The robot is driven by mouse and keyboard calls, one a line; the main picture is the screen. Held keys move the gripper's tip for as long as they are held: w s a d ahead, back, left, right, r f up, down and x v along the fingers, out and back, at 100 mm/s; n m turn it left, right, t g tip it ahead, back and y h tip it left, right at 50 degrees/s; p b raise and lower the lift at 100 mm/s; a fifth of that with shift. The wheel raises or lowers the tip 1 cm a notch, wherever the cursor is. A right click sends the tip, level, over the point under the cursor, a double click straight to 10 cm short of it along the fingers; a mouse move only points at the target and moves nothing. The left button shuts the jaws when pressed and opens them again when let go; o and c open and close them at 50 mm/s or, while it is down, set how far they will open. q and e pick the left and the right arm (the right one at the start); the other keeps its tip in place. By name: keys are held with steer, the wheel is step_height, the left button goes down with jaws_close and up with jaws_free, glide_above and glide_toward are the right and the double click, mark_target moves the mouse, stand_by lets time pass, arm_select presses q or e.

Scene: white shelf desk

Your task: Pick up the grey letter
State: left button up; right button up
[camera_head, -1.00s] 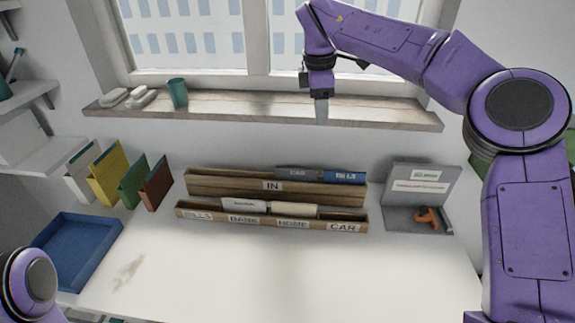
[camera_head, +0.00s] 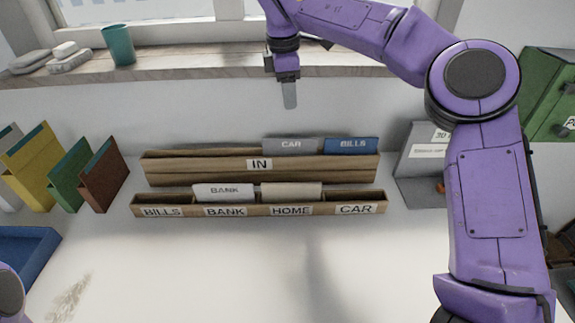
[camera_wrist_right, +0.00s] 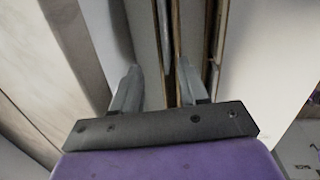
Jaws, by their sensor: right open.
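The grey letter (camera_head: 291,146), marked CAR, stands upright in the wooden IN rack (camera_head: 205,169), its top edge showing. A blue BILLS letter (camera_head: 352,146) stands just right of it. My right gripper (camera_head: 289,97) points down above the grey letter in the head view, apart from it. In the right wrist view, its two fingers (camera_wrist_right: 160,85) are spread with nothing held. Rack boards and letter edges show beyond them, but I cannot tell which edge is the grey letter. My left gripper is out of view.
The front rack (camera_head: 182,211) has BILLS, BANK, HOME and CAR slots, with a white letter (camera_head: 223,191) and a beige one (camera_head: 291,191). The window sill (camera_head: 190,68) runs behind. A grey box (camera_head: 413,165) stands right, coloured folders (camera_head: 104,173) left. The desk front is clear.

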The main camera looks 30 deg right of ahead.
steer(key=b, duration=0.3)
glide_toward(290, 140)
steer(key=f, duration=0.3)
steer(key=d+f, duration=0.1)
steer(key=f, duration=0.3)
steer(key=w+f, duration=0.1)
steer(key=f, duration=0.2)
steer(key=shift+d+f, duration=0.25)
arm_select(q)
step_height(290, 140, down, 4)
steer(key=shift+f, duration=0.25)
arm_select(e)
steer(key=shift+r, duration=0.1)
jaws_close()
